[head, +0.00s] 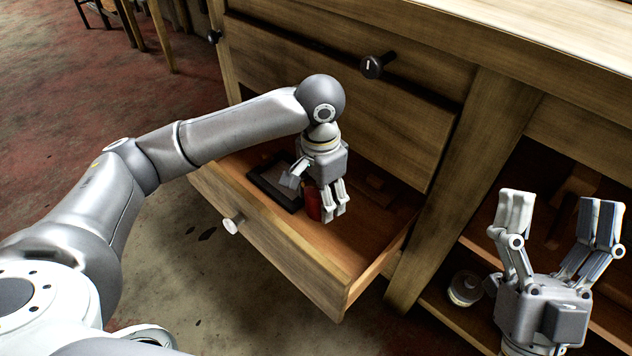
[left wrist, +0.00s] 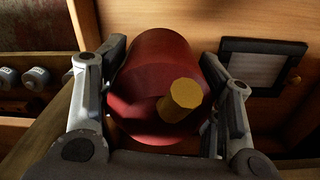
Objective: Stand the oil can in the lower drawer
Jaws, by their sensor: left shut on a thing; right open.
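The oil can is a red cylinder with a yellow spout; its red side (head: 313,203) shows in the head view inside the open lower drawer (head: 348,282), partly hidden behind my left gripper (head: 334,212). In the left wrist view the can (left wrist: 160,85) sits between the two fingers of my left gripper (left wrist: 165,110), which is shut on it. I cannot tell whether its base touches the drawer floor. My right gripper (head: 560,225) is open and empty in front of the cabinet's right side.
A dark framed item (head: 275,183) lies in the drawer left of the can. The drawer's pale knob (head: 233,225) faces outward. A closed drawer with a dark knob (head: 373,66) is above. A small round container (head: 465,288) stands on the right shelf.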

